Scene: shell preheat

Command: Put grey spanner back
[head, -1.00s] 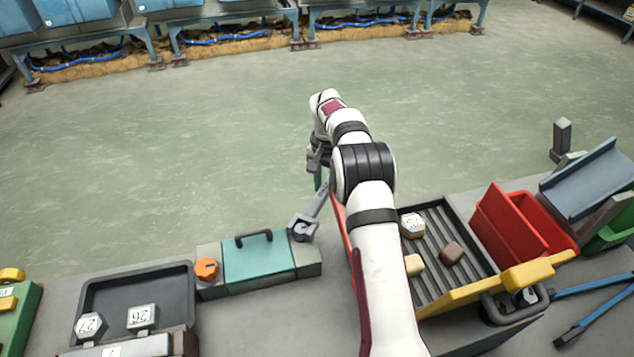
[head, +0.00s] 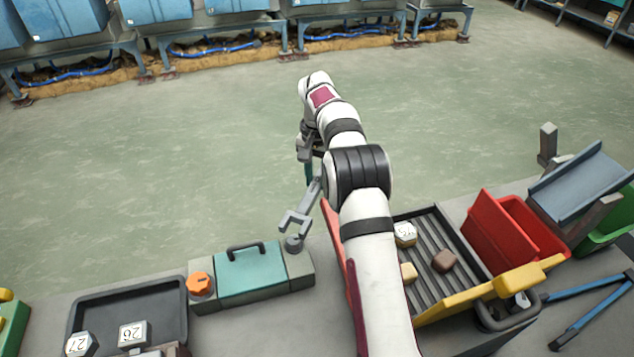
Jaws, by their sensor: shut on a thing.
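The grey spanner (head: 303,208) hangs from my gripper (head: 308,164), its open forked end down and toward the camera. My gripper is shut on the spanner's far end; its fingertips are partly hidden by my wrist. The forked end is over the right end of a low grey fixture, just beyond and seemingly above a round grey stub (head: 294,244). The stub looks clear of the fork, but I cannot tell the exact gap.
The fixture has a teal lid (head: 251,270) with a dark handle and an orange knob (head: 200,284). A dark tray (head: 178,296) with numbered blocks is at left. A ribbed tray (head: 432,232), red bin (head: 515,230) and yellow bar (head: 480,289) are right of my arm.

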